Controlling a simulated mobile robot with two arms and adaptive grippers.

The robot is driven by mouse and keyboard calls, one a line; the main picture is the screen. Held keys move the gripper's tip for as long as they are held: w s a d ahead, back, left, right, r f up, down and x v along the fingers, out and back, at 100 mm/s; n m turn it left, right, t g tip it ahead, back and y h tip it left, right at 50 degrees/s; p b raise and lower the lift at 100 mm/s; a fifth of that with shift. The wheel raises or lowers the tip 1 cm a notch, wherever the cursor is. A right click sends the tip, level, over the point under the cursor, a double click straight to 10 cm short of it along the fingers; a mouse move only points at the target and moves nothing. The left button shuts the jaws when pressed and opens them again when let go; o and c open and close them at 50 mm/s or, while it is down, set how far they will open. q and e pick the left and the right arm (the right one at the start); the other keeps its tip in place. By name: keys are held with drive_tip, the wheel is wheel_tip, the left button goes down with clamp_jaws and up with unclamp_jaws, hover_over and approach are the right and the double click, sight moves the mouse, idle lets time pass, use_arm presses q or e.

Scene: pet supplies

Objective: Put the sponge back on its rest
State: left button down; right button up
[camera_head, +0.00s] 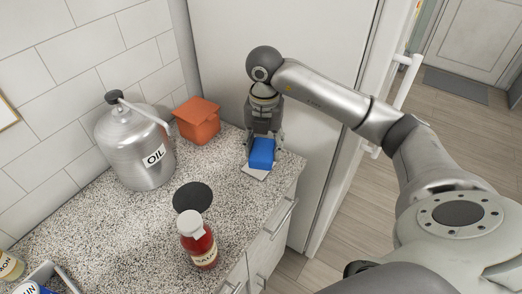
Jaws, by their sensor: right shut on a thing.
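A blue sponge (261,153) is at the far right end of the speckled counter. My right gripper (263,145) points down and is shut on the sponge. A flat whitish rest (256,173) lies on the counter directly under the sponge, with its front part showing. I cannot tell whether the sponge touches the rest or hangs just above it. My left gripper is not in view.
A silver oil can (137,148) and an orange box (198,119) stand left of the gripper. A dark round disc (192,197) and a red sauce bottle (198,240) are nearer. A tall pale panel (285,60) rises behind my right arm.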

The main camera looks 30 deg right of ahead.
drive_tip(key=w+d+f, duration=0.1)
drive_tip(key=f, duration=0.1)
drive_tip(key=w+d+f+p, duration=0.1)
drive_tip(key=w+f, duration=0.3)
drive_tip(key=shift+w+d+f+p, duration=0.1)
drive_tip(key=shift+w+d+p, duration=0.05)
drive_tip(key=shift+d+p, duration=0.25)
wheel_tip(320, 180, down, 3)
drive_tip(key=shift+w+r+p, duration=0.1)
drive_tip(key=shift+p, duration=0.85)
drive_tip(key=shift+d+f, duration=0.1)
drive_tip(key=shift+f, duration=0.15)
drive_tip(key=shift+f, duration=0.1)
drive_tip(key=shift+f, duration=0.15)
drive_tip(key=o, duration=1)
